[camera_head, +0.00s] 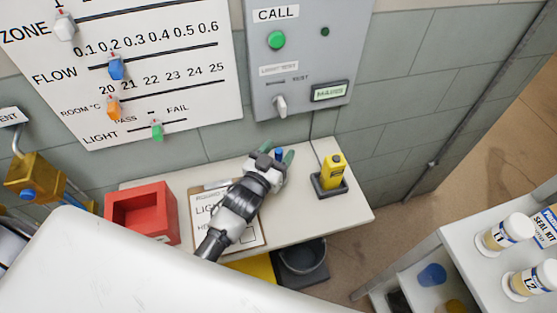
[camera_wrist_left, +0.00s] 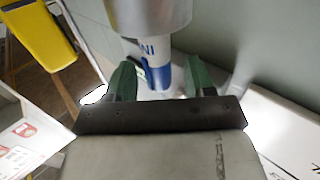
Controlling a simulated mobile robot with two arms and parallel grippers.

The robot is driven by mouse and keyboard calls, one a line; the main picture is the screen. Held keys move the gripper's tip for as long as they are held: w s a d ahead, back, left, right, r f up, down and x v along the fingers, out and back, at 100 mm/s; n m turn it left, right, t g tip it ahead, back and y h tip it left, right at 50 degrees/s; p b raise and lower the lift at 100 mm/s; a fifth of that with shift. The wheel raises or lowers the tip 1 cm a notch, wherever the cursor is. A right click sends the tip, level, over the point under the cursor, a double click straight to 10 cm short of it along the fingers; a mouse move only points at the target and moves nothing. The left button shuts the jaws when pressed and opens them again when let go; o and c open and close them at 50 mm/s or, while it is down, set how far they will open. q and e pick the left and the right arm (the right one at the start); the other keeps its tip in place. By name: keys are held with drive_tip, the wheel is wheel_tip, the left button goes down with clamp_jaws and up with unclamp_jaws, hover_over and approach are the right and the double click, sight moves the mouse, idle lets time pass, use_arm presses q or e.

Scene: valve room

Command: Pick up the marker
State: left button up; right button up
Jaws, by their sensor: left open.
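The marker, white with a blue end, shows in the left wrist view (camera_wrist_left: 162,76) between the two green fingertips. Its far part meets a grey metallic cylinder (camera_wrist_left: 150,14); I cannot tell how they are joined. In the head view only a small blue part of the marker (camera_head: 279,153) shows at the fingertips; the wrist hides the rest. My left gripper (camera_head: 276,155) is open over the back of the shelf near the wall. In the wrist view its fingers (camera_wrist_left: 155,82) stand on either side of the marker, with a gap visible at the left finger. My right gripper is not in view.
On the shelf (camera_head: 300,222) are a red bin (camera_head: 165,230), a clipboard (camera_head: 249,236) partly under my arm, and a yellow device (camera_head: 333,170) in a dark holder to the right. A control panel (camera_head: 300,50) is on the wall behind. A cart (camera_head: 430,258) with bottles stands at right.

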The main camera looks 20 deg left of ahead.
use_arm(q)
drive_tip(key=shift+w+d, duration=0.25)
drive_tip(key=shift+w, duration=0.9)
drive_tip(key=shift+s, duration=0.1)
clamp_jaws()
drive_tip(key=shift+r, duration=0.2)
